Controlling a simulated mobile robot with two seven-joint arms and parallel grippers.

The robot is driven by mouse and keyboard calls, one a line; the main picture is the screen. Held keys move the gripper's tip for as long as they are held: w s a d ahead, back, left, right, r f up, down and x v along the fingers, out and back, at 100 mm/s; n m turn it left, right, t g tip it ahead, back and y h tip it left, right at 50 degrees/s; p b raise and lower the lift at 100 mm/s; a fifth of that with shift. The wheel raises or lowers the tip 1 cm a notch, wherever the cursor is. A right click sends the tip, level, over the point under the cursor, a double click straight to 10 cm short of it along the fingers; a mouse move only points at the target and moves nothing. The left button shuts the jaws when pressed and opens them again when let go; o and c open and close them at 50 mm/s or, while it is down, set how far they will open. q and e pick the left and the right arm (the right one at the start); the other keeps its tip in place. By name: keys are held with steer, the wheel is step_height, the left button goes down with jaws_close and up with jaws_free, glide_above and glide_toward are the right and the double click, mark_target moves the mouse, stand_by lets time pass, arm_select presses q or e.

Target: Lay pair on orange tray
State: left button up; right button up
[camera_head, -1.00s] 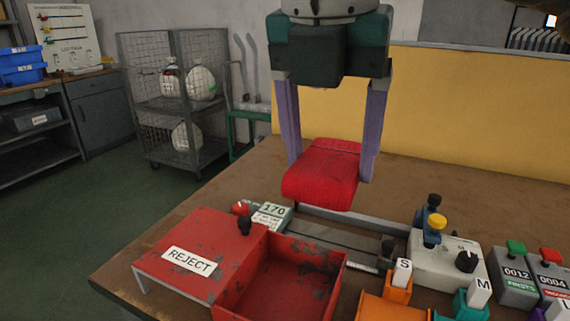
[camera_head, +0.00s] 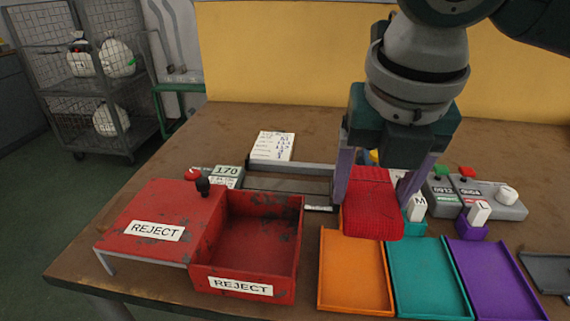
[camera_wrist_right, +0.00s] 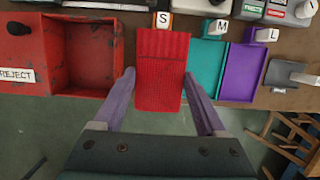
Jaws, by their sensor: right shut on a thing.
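A folded red knit sock pair (camera_head: 371,204) is held between the two purple fingers of my right gripper (camera_head: 372,196). The pair hangs above the back end of the orange tray (camera_head: 352,283), apart from its floor in the head view. In the right wrist view the pair (camera_wrist_right: 161,70) covers the orange tray, and the fingers (camera_wrist_right: 160,82) stand on either side of it. The orange tray's front part is bare. My left gripper is not in view.
A red reject bin (camera_head: 247,284) stands left of the orange tray. A teal tray (camera_head: 428,280) and a purple tray (camera_head: 492,282) lie to its right. Size tags and button boxes (camera_head: 488,198) stand behind them. A white note (camera_head: 272,146) lies at the back.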

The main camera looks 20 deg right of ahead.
step_height(320, 180, down, 10)
steer(key=shift+f+b, duration=0.2)
steer(key=shift+b, duration=0.95)
steer(key=shift+f, duration=0.1)
steer(key=o, duration=1.3)
